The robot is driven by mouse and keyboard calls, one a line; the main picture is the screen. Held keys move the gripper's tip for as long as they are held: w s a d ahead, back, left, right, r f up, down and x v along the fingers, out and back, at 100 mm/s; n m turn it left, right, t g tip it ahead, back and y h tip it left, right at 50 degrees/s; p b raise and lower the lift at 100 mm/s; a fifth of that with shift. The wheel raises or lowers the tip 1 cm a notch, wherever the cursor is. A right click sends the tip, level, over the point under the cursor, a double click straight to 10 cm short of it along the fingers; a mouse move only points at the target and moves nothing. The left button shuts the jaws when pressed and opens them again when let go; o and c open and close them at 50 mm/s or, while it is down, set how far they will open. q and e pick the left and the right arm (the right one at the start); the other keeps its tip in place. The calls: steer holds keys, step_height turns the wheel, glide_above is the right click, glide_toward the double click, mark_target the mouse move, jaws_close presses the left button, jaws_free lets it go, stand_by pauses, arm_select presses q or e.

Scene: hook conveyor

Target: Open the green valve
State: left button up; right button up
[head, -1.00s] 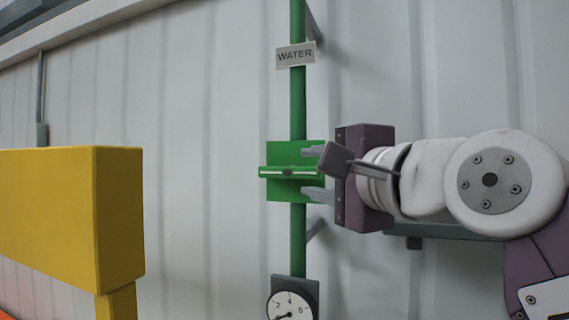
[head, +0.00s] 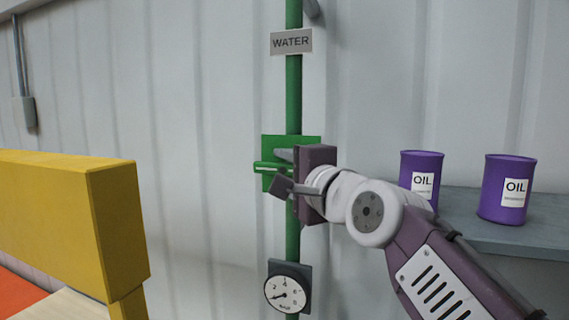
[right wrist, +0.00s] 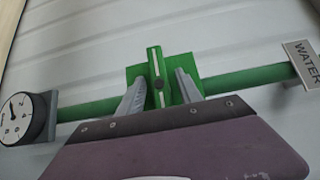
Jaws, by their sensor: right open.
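The green valve handle (head: 265,167) is a flat bar lying level across the upright green pipe (head: 293,90), in front of a green plate (head: 311,140). My right gripper (head: 279,170) is at the valve, coming from the right, and its purple body hides part of the plate. In the right wrist view, the open gripper (right wrist: 158,87) has one finger on each side of the handle (right wrist: 156,72), with a gap on both sides. The handle stands crosswise to the pipe there. My left gripper is not in view.
A WATER sign (head: 291,41) is on the pipe above the valve, and a round gauge (head: 286,293) is below. A yellow block-shaped structure (head: 60,205) stands at left. Two purple oil cans (head: 507,188) stand on a grey shelf (head: 468,232) at right. A corrugated wall is behind.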

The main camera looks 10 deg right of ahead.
jaws_close()
steer(key=shift+r+p, duration=0.2)
steer(key=shift+p, duration=0.5)
steer(key=n+g+h+p, duration=0.1)
steer(key=n+g+p, duration=0.1)
steer(key=p, duration=0.4)
steer(key=n+g+h+p, duration=0.2)
steer(key=n+g+p, duration=0.1)
steer(key=p, duration=0.4)
steer(key=shift+a+n+g+h, duration=0.1)
steer(key=shift+n+g+h, duration=0.2)
steer(key=shift+g, duration=0.3)
steer(key=shift+n+g+h+p, duration=0.4)
steer(key=shift+h+p, duration=0.1)
steer(key=shift+p, duration=0.1)
steer(key=shift+f+n+g+h+p, duration=0.15)
steer(key=shift+n+g+h+p, duration=0.15)
steer(key=shift+g+h+p, duration=0.15)
steer(key=shift+f+n+g+h, duration=0.15)
steer(key=shift+n+g+h, duration=0.9)
steer(key=shift+h, duration=0.4)
